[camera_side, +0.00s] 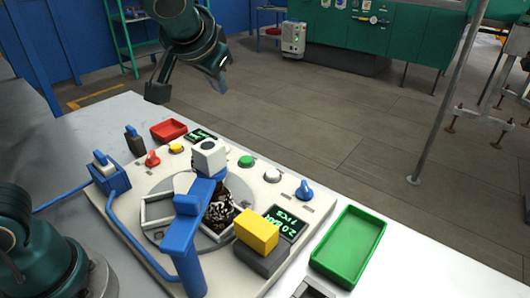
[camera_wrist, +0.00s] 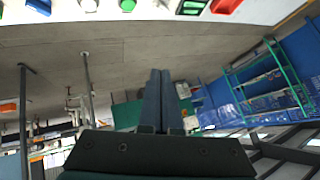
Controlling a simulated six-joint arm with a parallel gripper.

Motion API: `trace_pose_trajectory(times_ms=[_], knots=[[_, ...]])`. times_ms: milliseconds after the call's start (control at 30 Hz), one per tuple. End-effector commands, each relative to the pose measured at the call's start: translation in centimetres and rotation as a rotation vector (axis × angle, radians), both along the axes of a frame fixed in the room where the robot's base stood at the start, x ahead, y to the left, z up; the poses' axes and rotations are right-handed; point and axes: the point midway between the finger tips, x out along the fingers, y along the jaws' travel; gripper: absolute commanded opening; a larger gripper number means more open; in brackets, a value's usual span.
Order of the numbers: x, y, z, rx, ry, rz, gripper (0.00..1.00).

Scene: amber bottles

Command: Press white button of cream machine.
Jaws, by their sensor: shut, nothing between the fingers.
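The cream machine (camera_side: 285,188) lies on the white table in the side view. Its round white button (camera_side: 272,174) stands on the far edge of the panel, between a green button (camera_side: 246,161) and a blue knob (camera_side: 304,190). The white button also shows at the top edge of the wrist view (camera_wrist: 88,5), left of the green one. My gripper (camera_side: 222,87) is shut and empty, raised in the air beyond the far edge of the machine, apart from all buttons. Its fingers (camera_wrist: 160,73) meet in the wrist view.
A blue clamp frame (camera_side: 188,238) and a white block with a dark round face (camera_side: 209,156) rise from the machine's middle. A yellow block (camera_side: 258,231) stands nearby. A green tray (camera_side: 348,247) lies right, a red tray (camera_side: 168,130) at the far left. Air above the white button looks clear.

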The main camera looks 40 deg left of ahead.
Motion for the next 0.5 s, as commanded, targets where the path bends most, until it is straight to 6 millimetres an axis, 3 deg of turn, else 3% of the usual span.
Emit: trace_pose_trajectory(times_ms=[100, 300, 500], knots=[[2.7, -1.5, -1.2, 0.051, 0.001, -0.026, 0.00], [5.8, -4.4, -4.1, 0.131, 0.019, -0.087, 0.00], [6.4, -6.6, -7.3, 0.174, 0.072, -0.145, 0.00]])
